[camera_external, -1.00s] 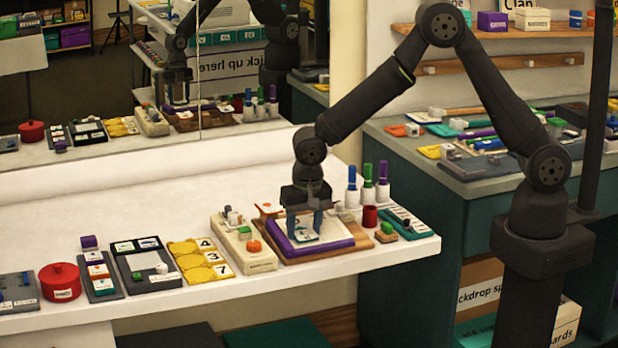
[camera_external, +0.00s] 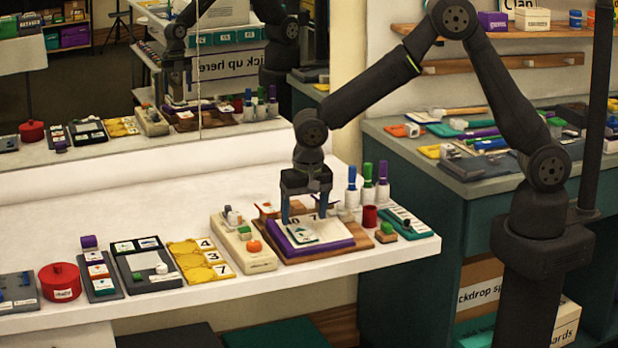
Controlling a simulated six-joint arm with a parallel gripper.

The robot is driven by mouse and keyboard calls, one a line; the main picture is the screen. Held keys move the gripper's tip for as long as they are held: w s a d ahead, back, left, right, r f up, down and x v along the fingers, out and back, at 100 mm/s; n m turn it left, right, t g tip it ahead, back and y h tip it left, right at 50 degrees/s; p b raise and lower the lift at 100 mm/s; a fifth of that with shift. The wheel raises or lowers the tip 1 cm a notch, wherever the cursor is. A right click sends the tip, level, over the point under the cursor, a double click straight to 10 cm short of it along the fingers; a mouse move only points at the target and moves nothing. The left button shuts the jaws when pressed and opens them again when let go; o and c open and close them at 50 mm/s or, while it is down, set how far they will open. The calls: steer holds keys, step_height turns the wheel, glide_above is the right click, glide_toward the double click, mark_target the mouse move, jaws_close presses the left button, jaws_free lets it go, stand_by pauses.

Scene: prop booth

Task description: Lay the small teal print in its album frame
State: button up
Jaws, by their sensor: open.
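The small print (camera_external: 303,233), a white card with a teal shape, lies on the pale inside of the purple album frame (camera_external: 338,246). It looks set toward the left part of the frame; whether it lies fully flat is too small to tell. My gripper (camera_external: 305,217) is open just above the print, with one blue finger to each side. The fingers look clear of the print. Part of the frame's far side is hidden behind my fingers.
A wooden board (camera_external: 363,244) lies under the frame. A cream box with an orange knob (camera_external: 254,246) stands left, a red cup (camera_external: 370,216) and marker bottles (camera_external: 367,190) right. Yellow number cards (camera_external: 200,258) lie further left. The bench behind is clear; a mirror backs it.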

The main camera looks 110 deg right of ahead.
mark_target(304, 234)
step_height(304, 234, up, 13)
steer(key=a, duration=0.1)
steer(key=shift+s+a, duration=0.25)
steer(key=shift+a, duration=0.15)
steer(key=f, duration=0.5)
steer(key=d+f, duration=0.1)
steer(key=f, duration=0.5)
steer(key=d+f, duration=0.1)
steer(key=f, duration=0.5)
steer(key=shift+w+d+f, duration=0.1)
steer(key=shift+w+d, duration=0.05)
steer(key=shift+d, duration=0.05)
steer(key=shift+a+r, duration=0.1)
steer(key=shift+r, duration=0.45)
